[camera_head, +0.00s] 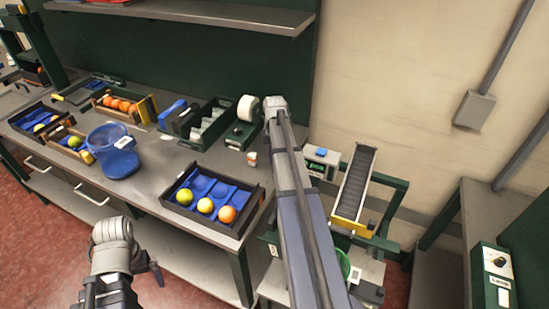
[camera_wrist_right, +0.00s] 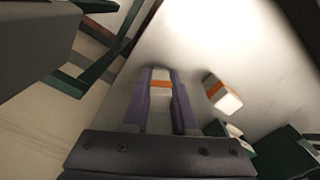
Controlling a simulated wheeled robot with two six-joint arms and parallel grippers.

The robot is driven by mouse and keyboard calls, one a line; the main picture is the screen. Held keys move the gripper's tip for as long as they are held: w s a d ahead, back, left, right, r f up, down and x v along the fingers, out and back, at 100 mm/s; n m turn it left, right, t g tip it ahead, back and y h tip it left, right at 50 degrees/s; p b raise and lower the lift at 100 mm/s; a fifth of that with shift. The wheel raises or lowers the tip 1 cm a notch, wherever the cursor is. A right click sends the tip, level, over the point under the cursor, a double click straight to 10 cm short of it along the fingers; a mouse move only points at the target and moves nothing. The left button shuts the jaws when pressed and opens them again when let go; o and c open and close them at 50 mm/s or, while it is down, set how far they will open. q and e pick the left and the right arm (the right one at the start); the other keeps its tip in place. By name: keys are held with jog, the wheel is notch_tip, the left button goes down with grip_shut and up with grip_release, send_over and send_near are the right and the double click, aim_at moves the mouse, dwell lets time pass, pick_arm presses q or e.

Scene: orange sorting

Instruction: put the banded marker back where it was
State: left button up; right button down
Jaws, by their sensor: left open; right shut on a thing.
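In the right wrist view, my right gripper (camera_wrist_right: 161,82) is shut on a white marker with an orange band (camera_wrist_right: 159,90), held between its two fingers. A second white and orange marker (camera_wrist_right: 222,96) stands on the grey surface to the right, apart from the fingers. A small white and orange piece (camera_head: 251,158) shows on the bench in the head view, just left of my right arm. My right gripper and the held marker are hidden by the arm there. My left gripper (camera_head: 151,270) is open and empty, low in front of the bench.
A black tray with blue cups (camera_head: 185,213) holds several fruits at the bench's front right. A blue bucket (camera_head: 113,160), fruit crates (camera_head: 146,109) and a green bin (camera_head: 205,128) stand further left and back. A conveyor (camera_head: 357,180) is right of my right arm.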

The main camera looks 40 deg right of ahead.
jog(key=shift+f+b, duration=0.55)
jog(key=shift+f, duration=0.05)
dwell(0.3)
jog(key=shift+c, duration=1.2)
grip_release()
jog(key=shift+r, duration=0.15)
jog(key=shift+r+p, duration=3.95)
jog(key=shift+p, duration=0.15)
jog(key=shift+f, duration=0.15)
notch_tip(320, 180, down, 6)
jog(key=b, duration=0.6)
jog(key=shift+a, duration=0.1)
